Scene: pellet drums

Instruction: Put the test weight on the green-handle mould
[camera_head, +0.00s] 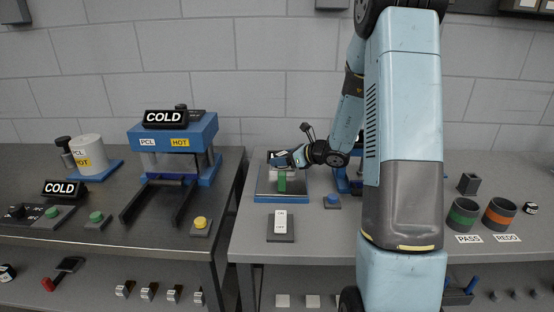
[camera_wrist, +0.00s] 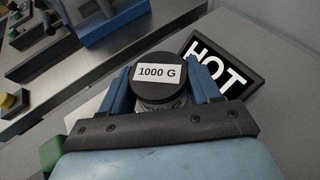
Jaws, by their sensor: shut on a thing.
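The test weight (camera_wrist: 157,90) is a dark round cylinder with a white "1000 G" label on its top, seen in the wrist view. My gripper (camera_wrist: 165,88) is shut on it, with a blue finger on each side. In the head view my gripper (camera_head: 281,161) is over the blue-edged plate (camera_head: 281,199) on the right table. A green handle (camera_head: 282,182), apparently the green-handle mould's, shows just below my gripper there. A green piece (camera_wrist: 51,151) also shows at the lower left of the wrist view. The mould's body and the weight's underside are hidden.
A dark "HOT" sign (camera_wrist: 222,68) stands close to the weight. A white remote-like block (camera_head: 280,222) and a blue button (camera_head: 332,201) are near the plate. The PASS bin (camera_head: 462,215) and REDO bin (camera_head: 498,214) are at the right. A blue press (camera_head: 174,131) stands left.

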